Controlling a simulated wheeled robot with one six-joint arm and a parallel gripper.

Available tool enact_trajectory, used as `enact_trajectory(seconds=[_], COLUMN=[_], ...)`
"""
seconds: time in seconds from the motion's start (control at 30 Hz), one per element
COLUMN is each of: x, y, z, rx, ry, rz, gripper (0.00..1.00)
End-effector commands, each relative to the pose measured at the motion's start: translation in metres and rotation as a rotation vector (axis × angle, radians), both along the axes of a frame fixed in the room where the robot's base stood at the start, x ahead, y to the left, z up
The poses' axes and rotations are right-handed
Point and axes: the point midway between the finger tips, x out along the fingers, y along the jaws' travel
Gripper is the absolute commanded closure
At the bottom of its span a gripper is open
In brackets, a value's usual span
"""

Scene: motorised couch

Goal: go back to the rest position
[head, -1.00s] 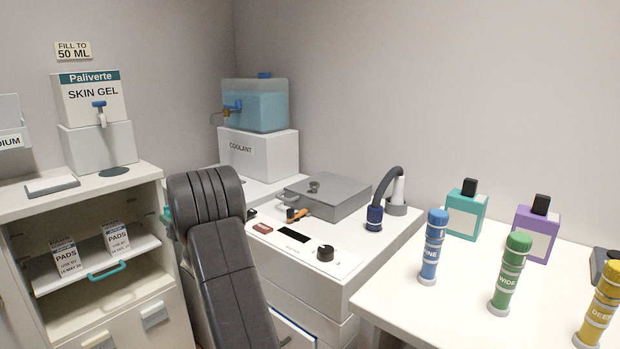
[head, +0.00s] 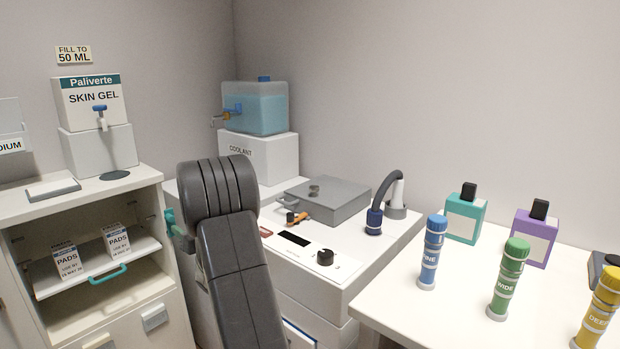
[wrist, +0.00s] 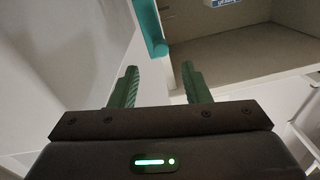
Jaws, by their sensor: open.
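My gripper (wrist: 158,68) shows in the wrist view, its two green fingers apart with nothing between them. Ahead of it there, a teal bar (wrist: 151,28) and the pale inside of a cabinet (wrist: 235,50) show. I cannot tell how far the left finger is from the bar. In the head view my dark grey arm stands in front of the right side of the open cabinet (head: 90,320). A teal part (head: 170,222) shows at its left; I cannot tell whether it is a handle or a finger.
The shelf holds pads boxes (head: 116,241) and has a teal handle (head: 108,274). A skin gel dispenser (head: 92,103) stands above. A control panel (head: 310,257), grey lidded box (head: 330,198) and coolant tank (head: 258,108) are beyond my arm. Coloured cylinders (head: 432,253) stand on the right table.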

Motion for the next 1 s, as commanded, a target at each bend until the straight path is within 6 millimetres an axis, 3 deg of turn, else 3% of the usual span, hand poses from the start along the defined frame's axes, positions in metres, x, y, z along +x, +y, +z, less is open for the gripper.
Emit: enact_trajectory(seconds=[0.3, 0.4, 1.0], x=[-0.035, -0.041, 0.027], y=[-0.046, -0.052, 0.035], z=[0.0, -0.001, -0.001], rx=[-0.001, -0.001, 0.001], ry=[0.002, -0.001, -0.002], rz=[-0.003, 0.0, 0.002], gripper=[0.57, 0.57, 0.57])
